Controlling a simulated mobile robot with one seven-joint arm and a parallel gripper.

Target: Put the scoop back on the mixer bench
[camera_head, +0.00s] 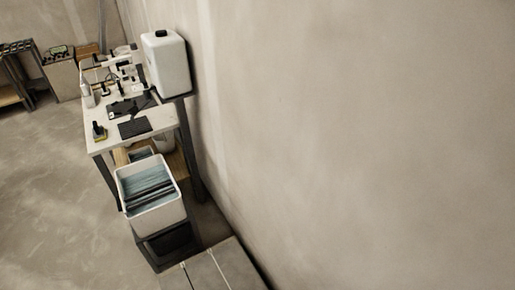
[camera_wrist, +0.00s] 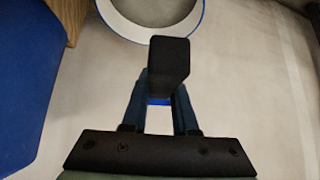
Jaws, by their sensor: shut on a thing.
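My gripper (camera_wrist: 159,92) shows in the wrist view, shut on a black handle (camera_wrist: 169,58), which I take to be the scoop's. A bit of blue shows between the fingers below the handle. The rest of the scoop is hidden or cannot be told apart. The head view shows neither my gripper nor the scoop. A light-topped bench (camera_head: 104,142) stands against the wall at the left of the head view; I cannot tell whether it is the mixer bench.
In the wrist view, a round pale thing with a blue rim (camera_wrist: 200,20) lies beyond the handle. A large blue thing (camera_wrist: 25,90) is at left, beside a wooden edge (camera_wrist: 76,14). In the head view, a white bin (camera_head: 154,211) stands before the bench; floor at left is clear.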

